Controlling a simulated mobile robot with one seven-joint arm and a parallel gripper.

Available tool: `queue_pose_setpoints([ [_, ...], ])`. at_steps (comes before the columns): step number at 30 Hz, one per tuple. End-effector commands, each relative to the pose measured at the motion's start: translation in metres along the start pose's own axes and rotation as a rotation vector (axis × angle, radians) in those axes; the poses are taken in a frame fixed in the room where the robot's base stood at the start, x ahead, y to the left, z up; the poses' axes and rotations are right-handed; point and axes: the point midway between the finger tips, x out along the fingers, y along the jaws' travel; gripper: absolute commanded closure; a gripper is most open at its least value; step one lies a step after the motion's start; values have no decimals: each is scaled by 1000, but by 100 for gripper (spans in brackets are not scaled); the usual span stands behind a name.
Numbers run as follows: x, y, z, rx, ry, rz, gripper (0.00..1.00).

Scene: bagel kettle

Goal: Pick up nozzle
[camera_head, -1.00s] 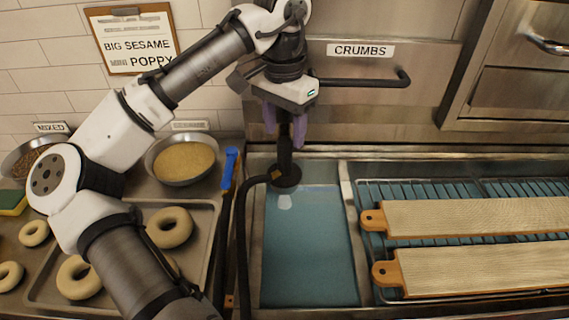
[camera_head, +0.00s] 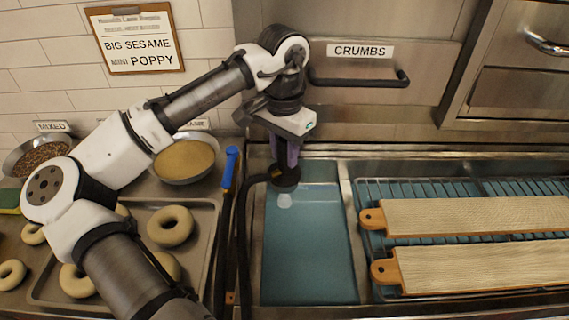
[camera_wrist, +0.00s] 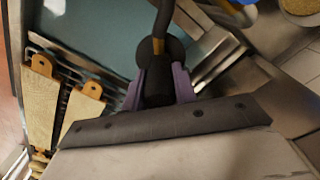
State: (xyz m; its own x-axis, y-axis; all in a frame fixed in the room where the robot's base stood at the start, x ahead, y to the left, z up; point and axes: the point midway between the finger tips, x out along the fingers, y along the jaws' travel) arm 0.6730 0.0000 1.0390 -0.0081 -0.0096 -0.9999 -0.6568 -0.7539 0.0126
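The black nozzle stands upright at the back left corner of the blue-floored basin, its round, flared head (camera_head: 286,183) low and a dark hose running off to the left. My gripper (camera_head: 285,160) points down over it, its purple fingers on either side of the nozzle's body. In the wrist view the nozzle (camera_wrist: 163,55) sits between the two purple fingers (camera_wrist: 160,80), close to both. I cannot tell whether the fingers press on it. The upper part of the nozzle is hidden by my gripper.
The blue-handled tool (camera_head: 229,168) and the hose (camera_head: 243,215) lie just left of the basin (camera_head: 310,250). A tray of bagels (camera_head: 205,235) and seed bowls (camera_head: 185,160) are further left. Two boards (camera_head: 470,216) rest on the rack at right. The crumbs handle (camera_head: 360,80) is behind.

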Motion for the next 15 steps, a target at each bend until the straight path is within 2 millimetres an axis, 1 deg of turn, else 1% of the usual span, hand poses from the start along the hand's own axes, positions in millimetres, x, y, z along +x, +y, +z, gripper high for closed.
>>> queue_pose_setpoints([
  [1, 0, 0, 0, 0, 0, 0, 79],
  [6, 0, 0, 0, 0, 0, 0, 100],
  [15, -1, 0, 0, 0, 1, 0, 100],
])
